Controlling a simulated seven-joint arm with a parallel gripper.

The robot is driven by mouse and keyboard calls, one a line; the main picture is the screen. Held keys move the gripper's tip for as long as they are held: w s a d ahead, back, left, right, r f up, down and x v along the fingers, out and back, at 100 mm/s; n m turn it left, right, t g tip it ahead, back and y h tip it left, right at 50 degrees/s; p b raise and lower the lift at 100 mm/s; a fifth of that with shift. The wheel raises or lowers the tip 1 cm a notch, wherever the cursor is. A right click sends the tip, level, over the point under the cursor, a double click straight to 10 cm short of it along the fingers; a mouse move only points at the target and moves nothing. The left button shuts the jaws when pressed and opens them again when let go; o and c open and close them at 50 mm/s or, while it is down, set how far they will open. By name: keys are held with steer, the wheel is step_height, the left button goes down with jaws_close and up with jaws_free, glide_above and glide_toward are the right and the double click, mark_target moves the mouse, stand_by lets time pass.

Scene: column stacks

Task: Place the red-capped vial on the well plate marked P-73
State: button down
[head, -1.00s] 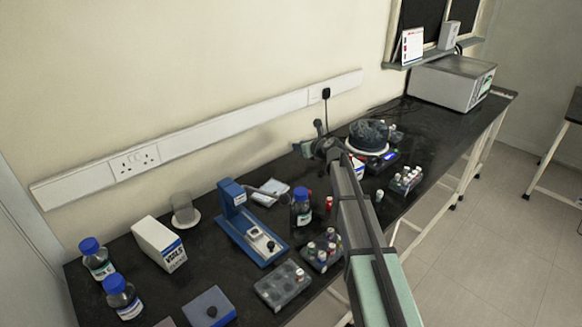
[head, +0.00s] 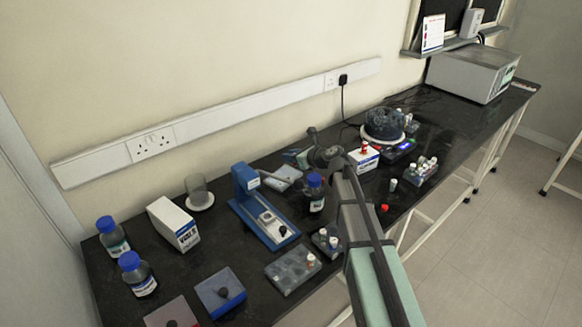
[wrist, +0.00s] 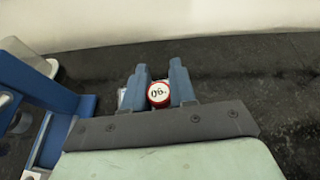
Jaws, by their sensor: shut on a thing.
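My gripper (wrist: 160,85) is shut on a red-capped vial (wrist: 159,94) in the wrist view. The vial's round white cap top carries a mark that looks like "90" or "06", and its body is hidden below. In the head view my gripper (head: 322,150) is over the middle of the bench, right of the blue instrument (head: 246,190); the held vial cannot be made out there. Another red cap (head: 384,208) shows right of my arm, and a red-capped item (head: 366,147) is at the white box. No P-73 mark is legible.
Vial racks stand at front centre (head: 284,276) and right (head: 428,172); another (head: 322,246) is partly behind my arm. A blue-capped bottle (head: 316,197) is close to my gripper. A white box (head: 362,160) and a scale (head: 398,147) stand beyond. The wall runs behind.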

mark_target(293, 174)
steer(key=shift+f, duration=2.25)
steer(key=shift+f, duration=0.1)
steer(key=c, duration=0.9)
jaws_free()
steer(key=shift+s+d+r, duration=0.1)
steer(key=shift+d+r, duration=0.1)
steer(key=v, duration=0.2)
steer(key=shift+s+d, duration=0.15)
steer(key=shift+s, duration=0.1)
steer(key=shift+w+r, duration=0.1)
steer(key=shift+r, duration=3.5)
